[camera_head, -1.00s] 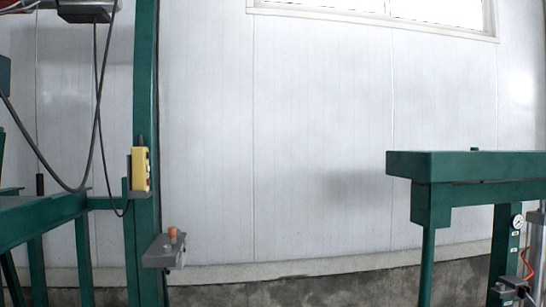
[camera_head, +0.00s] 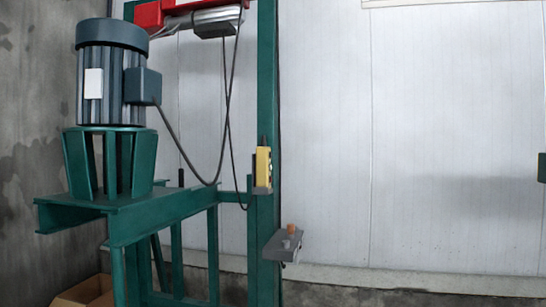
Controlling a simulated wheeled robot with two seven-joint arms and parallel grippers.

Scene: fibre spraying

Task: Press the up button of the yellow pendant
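The yellow pendant (camera_head: 263,168) hangs upright on the green post (camera_head: 267,90) of the frame, near the middle of the head view. Its button face is seen at an angle, and I cannot tell the up button from the others. A black cable runs from near the hoist down to the pendant area. Neither of my grippers shows in this view.
A large motor (camera_head: 110,80) stands on a green frame (camera_head: 150,215) at left. A red and grey hoist (camera_head: 200,18) is above. A grey bracket (camera_head: 283,244) with an orange knob sticks out below the pendant. A cardboard box (camera_head: 88,291) is at lower left.

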